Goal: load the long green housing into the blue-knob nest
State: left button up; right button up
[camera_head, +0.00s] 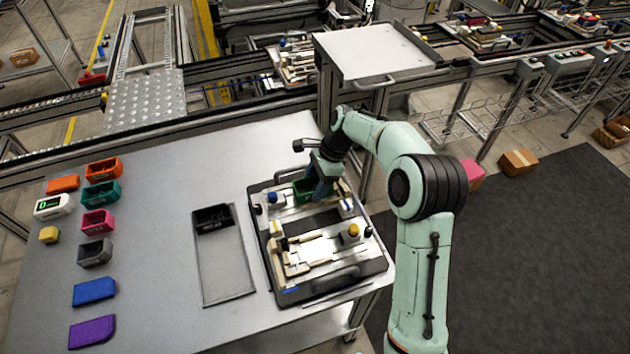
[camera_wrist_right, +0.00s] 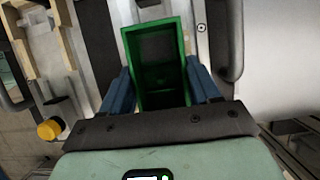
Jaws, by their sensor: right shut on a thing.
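My right gripper (camera_head: 318,190) is shut on the long green housing (camera_head: 302,187), over the far part of the black pallet fixture (camera_head: 376,264). In the right wrist view the green housing (camera_wrist_right: 158,60) shows its open hollow, with a blue finger on each side. A yellow knob (camera_head: 353,230) marks the nearer nest; a yellow knob also shows in the wrist view (camera_wrist_right: 48,130). Whether the housing touches the nest is hidden. My left gripper is out of view.
A grey tray (camera_head: 225,270) with a black housing (camera_head: 212,217) lies left of the fixture. Several coloured housings and lids, including a teal housing (camera_head: 101,192) and a purple lid (camera_head: 91,332), stand at the table's left. The table between is clear. A conveyor runs behind.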

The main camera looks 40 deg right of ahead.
jog(key=shift+f, duration=0.2)
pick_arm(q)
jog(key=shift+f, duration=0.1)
pick_arm(e)
jog(key=o, duration=1.2)
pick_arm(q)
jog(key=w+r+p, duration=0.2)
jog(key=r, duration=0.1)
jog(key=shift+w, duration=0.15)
pick_arm(e)
jog(key=v, duration=1.3)
jog(key=shift+r, duration=0.2)
jog(key=shift+s, duration=0.1)
